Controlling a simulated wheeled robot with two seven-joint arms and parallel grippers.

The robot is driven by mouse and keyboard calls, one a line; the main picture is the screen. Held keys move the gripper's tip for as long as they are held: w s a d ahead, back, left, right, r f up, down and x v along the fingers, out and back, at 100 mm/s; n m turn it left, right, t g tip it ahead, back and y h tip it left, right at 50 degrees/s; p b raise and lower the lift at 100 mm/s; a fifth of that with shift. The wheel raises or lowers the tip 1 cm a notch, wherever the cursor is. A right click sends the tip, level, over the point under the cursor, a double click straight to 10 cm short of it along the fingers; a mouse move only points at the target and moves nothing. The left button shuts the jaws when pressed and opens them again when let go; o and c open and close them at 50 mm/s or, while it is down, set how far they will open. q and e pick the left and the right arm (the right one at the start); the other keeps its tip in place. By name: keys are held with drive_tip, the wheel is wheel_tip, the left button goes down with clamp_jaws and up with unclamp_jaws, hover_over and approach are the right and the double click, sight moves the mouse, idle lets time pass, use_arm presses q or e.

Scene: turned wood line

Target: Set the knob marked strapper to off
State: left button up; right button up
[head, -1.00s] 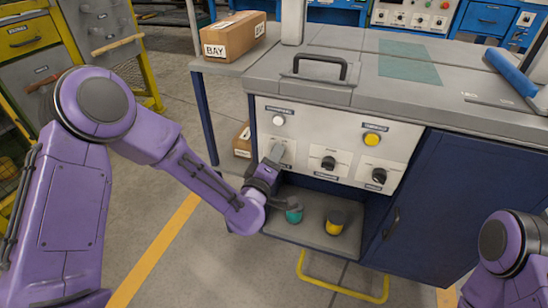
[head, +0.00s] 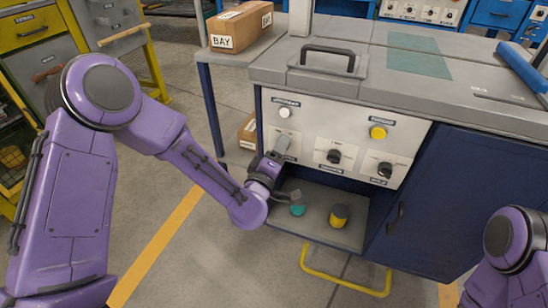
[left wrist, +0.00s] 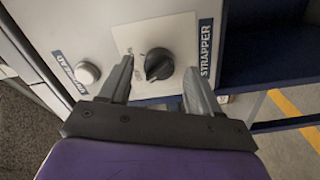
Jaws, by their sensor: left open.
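The strapper knob (left wrist: 159,65) is black and round with a light pointer line, on a pale plate on the white control panel (left wrist: 105,28). The STRAPPER label (left wrist: 206,47) is beside it. My left gripper (left wrist: 160,70) is open, with one finger on each side of the knob and a gap showing on both sides. My right gripper is out of view.
A white button (head: 284,113), a yellow button (head: 378,133) and two more black knobs (head: 334,157) (head: 385,170) are on the panel. A shelf below holds a teal object (head: 298,210) and a yellow-and-black one (head: 339,215). A BAY carton (head: 236,28) stands behind, left.

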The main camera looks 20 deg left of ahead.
use_arm(q)
drive_tip(key=s, duration=1)
drive_tip(key=shift+a, duration=0.2)
drive_tip(key=shift+w, duration=0.1)
drive_tip(key=s+a+f+m+g+y, duration=0.1)
drive_tip(key=s+a+f+m+g, duration=0.2)
drive_tip(key=f, duration=0.5)
drive_tip(key=s+a+f+m+g, duration=0.2)
drive_tip(key=s+f+g, duration=0.15)
drive_tip(key=f, duration=0.45)
drive_tip(key=s+a+f+m+g+y, duration=0.15)
drive_tip(key=s+a+f+g, duration=0.25)
drive_tip(key=s+f, duration=0.45)
drive_tip(key=s+a+f+g+y, duration=0.2)
drive_tip(key=s+a+f+g, duration=0.25)
drive_tip(key=s, duration=0.65)
wheel_tip(320, 180, up, 24)
drive_tip(key=p, duration=2.5)
drive_tip(key=shift+d+r, duration=0.2)
drive_tip(key=shift+d, duration=0.25)
